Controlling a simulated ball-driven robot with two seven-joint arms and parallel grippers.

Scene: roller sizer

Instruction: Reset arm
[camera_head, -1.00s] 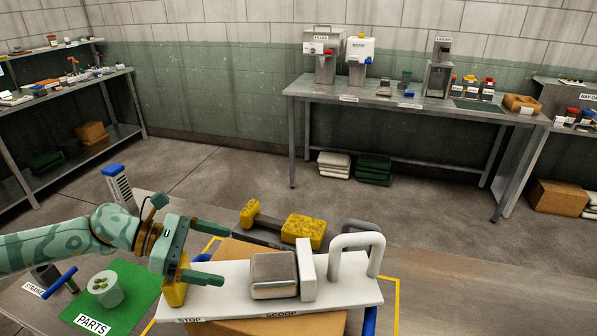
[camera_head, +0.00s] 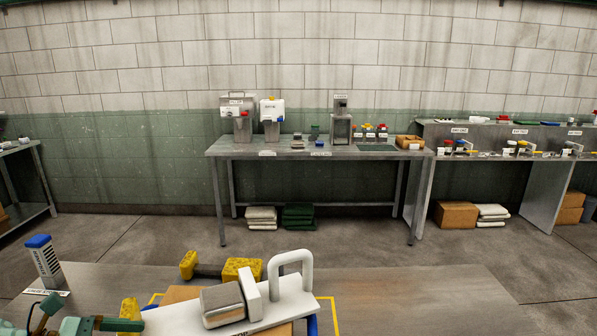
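My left gripper (camera_head: 112,324) is at the bottom left edge of the head view, mostly cut off. One green finger shows, pointing right, in front of the yellow block (camera_head: 130,307) at the left end of the white board. I cannot tell whether it touches the block. The other finger is out of frame, so its opening cannot be judged. My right gripper is not in view. The white board (camera_head: 285,311) carries a metal box (camera_head: 222,304), a white upright plate (camera_head: 251,291) and a white loop handle (camera_head: 291,262).
A yellow dumbbell-shaped tool (camera_head: 242,268) lies behind the board. A blue-topped post (camera_head: 44,262) stands at the left of the near bench (camera_head: 420,300), whose right side is clear. A far bench (camera_head: 375,153) holds machines and jars. Floor lies between the benches.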

